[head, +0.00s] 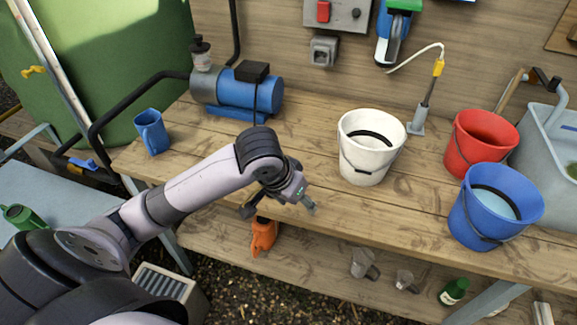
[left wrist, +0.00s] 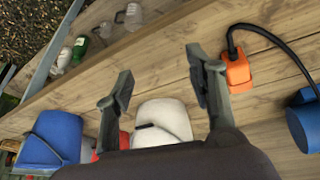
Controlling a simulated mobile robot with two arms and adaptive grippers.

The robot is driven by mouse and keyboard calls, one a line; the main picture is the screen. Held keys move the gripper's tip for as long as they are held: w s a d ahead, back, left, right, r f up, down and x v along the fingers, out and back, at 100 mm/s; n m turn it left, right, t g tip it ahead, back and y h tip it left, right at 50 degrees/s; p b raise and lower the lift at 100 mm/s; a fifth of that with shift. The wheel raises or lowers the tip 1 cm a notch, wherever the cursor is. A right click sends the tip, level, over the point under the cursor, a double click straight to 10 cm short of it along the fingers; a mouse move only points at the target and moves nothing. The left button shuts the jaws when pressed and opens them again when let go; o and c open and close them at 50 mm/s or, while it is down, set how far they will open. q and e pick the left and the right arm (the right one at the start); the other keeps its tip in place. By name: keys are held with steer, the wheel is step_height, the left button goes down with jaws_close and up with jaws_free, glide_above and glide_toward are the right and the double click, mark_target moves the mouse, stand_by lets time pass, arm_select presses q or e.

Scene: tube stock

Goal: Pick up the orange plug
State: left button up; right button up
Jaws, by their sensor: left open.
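The orange plug (left wrist: 238,70) lies on the wooden workbench in the left wrist view, just right of the right-hand finger and close to it in the picture. A black cable runs from it to the blue pump (left wrist: 304,120). My left gripper (left wrist: 159,74) is open and empty, with bench boards between its fingers. In the head view my left gripper (head: 279,207) hangs over the front part of the bench, and the plug is hidden there, seemingly behind my arm. My right gripper is not in view.
The bench (head: 310,120) bears a blue mug (head: 152,132), the pump (head: 248,92), a white bucket (head: 360,160), a red bucket (head: 480,140) and a blue bucket (head: 490,210).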

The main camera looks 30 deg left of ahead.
arm_select(q)
steer(key=w+a+r+n+y, duration=0.15)
steer(key=a+r+n, duration=0.25)
steer(key=a+r, duration=0.55)
steer(key=shift+y, duration=0.25)
steer(key=x, duration=0.7)
steer(key=d+b+x, duration=0.1)
steer(key=x, duration=0.2)
steer(key=shift+w+f, duration=0.15)
steer(key=shift+w, duration=0.1)
steer(key=shift+m, duration=0.3)
steer(key=x, duration=0.5)
steer(key=shift+s+d+f, duration=0.2)
steer(key=shift+c, duration=0.6)
steer(key=shift+r, duration=0.1)
jaws_close()
